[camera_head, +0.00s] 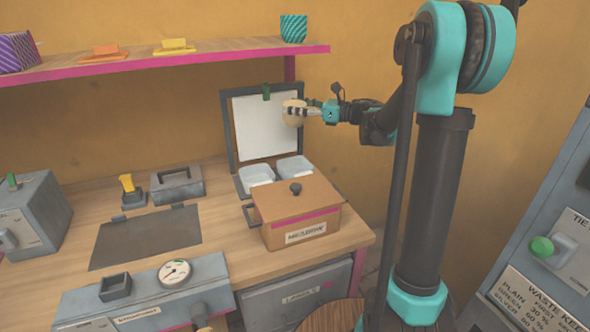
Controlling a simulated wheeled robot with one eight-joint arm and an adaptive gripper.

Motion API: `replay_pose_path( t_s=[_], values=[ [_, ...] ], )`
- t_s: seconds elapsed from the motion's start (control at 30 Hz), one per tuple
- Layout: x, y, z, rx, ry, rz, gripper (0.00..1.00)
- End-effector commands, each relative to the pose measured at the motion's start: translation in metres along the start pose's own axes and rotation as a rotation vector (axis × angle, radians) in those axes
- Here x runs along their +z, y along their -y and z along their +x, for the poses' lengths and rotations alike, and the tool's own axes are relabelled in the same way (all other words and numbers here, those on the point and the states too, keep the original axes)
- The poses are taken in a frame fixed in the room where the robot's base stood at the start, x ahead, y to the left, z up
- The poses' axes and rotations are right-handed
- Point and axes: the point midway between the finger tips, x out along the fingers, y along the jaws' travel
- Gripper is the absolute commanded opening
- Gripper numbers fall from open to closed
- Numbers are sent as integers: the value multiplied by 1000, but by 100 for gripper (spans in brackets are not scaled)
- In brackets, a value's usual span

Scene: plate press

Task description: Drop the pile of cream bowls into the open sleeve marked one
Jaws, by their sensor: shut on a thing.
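My gripper (298,111) is shut on a small cream pile (291,118), probably the cream bowls; single bowls cannot be told apart. It holds the pile up in front of the white inside of a raised lid (258,140). Below the lid are two open white wells side by side, a left one (256,179) and a right one (294,167). The pile is well above them and touches neither. No number that marks a sleeve can be read from here.
A brown box (278,205) with a dark knob stands just in front of the wells. A grey press-like unit (145,300) with a gauge is at the front left. A dark plate (140,238) lies on the wooden bench. A shelf (225,50) with a teal cup (294,28) runs above.

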Motion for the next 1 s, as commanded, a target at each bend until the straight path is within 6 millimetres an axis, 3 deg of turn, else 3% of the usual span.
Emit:
replay_pose_path(
  t_s=[0.17,0.6,0.73,1.0],
  values=[
    [-31,0,0,0,0,0,30],
    [-134,1,0,0,0,0,30],
    [-152,0,0,0,0,0,30],
    [-168,0,0,0,0,0,30]
  ],
)
